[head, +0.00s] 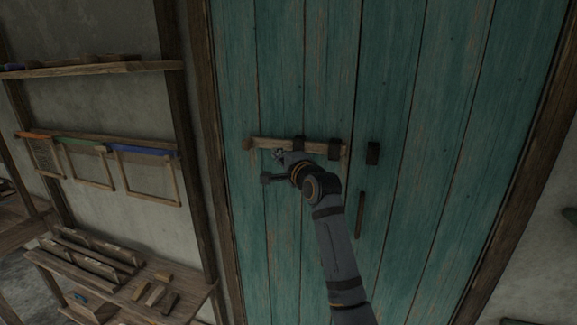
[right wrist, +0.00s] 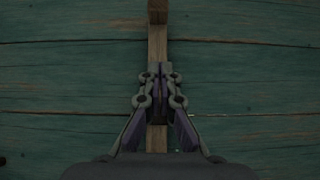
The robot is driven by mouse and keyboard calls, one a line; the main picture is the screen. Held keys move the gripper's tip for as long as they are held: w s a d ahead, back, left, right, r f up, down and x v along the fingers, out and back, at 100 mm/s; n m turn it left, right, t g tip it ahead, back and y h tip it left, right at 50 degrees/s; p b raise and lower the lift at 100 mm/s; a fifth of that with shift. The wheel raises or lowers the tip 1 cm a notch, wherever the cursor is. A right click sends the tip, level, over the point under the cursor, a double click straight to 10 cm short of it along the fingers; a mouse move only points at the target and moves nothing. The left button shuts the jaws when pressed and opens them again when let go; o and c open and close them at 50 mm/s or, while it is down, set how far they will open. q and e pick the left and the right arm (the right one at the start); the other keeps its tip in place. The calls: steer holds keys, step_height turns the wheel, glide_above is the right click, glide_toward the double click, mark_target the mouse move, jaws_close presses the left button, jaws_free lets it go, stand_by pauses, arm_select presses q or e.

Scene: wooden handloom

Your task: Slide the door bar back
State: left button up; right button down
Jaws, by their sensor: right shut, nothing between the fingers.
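The wooden door bar (head: 318,148) lies across the left leaf of the teal plank door (head: 400,230), seated in dark brackets (head: 333,149). A wooden knob or end block (head: 247,144) stands at its left end. Its right end stops near the gap between the leaves, short of a separate dark bracket (head: 373,153) on the right leaf. My right gripper (head: 278,155) is shut and empty, at the bar's left part. In the right wrist view the shut fingertips (right wrist: 160,72) overlap the bar (right wrist: 157,45); whether they touch it I cannot tell. My left gripper is out of view.
A dark vertical handle (head: 360,215) is on the door below the bar. To the left, a wall shelf (head: 100,70), hanging frames (head: 90,165) and a low wooden shelf with blocks (head: 190,295) stand beyond the door post. The door face around my arm is clear.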

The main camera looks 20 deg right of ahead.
step_height(320, 180, down, 30)
steer(key=s+d+n+g+h, duration=0.2)
steer(key=d+n+g, duration=0.1)
steer(key=g, duration=0.1)
steer(key=s+d+f+n+g, duration=0.15)
steer(key=s+f, duration=0.25)
steer(key=f, duration=0.5)
steer(key=s+f+n+g+h, duration=0.15)
steer(key=s+f, duration=0.25)
steer(key=f, duration=0.5)
steer(key=s+d+f+n+g+y, duration=0.15)
steer(key=s+f, duration=0.25)
steer(key=f, duration=0.5)
steer(key=s+d+f+n+g+h, duration=0.2)
steer(key=s+f+n+g, duration=0.2)
steer(key=s+f, duration=1.75)
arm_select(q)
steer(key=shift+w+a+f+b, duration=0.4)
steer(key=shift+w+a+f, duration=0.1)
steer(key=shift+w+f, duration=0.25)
arm_select(e)
steer(key=s+d+f+n+g, duration=0.1)
steer(key=s+f+n+g, duration=0.1)
steer(key=s, duration=1.2)
steer(key=s+d+f+n+g, duration=0.1)
steer(key=s+f, duration=0.3)
steer(key=s, duration=1)
steer(key=shift+s+d+n+g, duration=0.2)
steer(key=shift+d+n+g, duration=0.25)
steer(key=shift+n, duration=0.4)
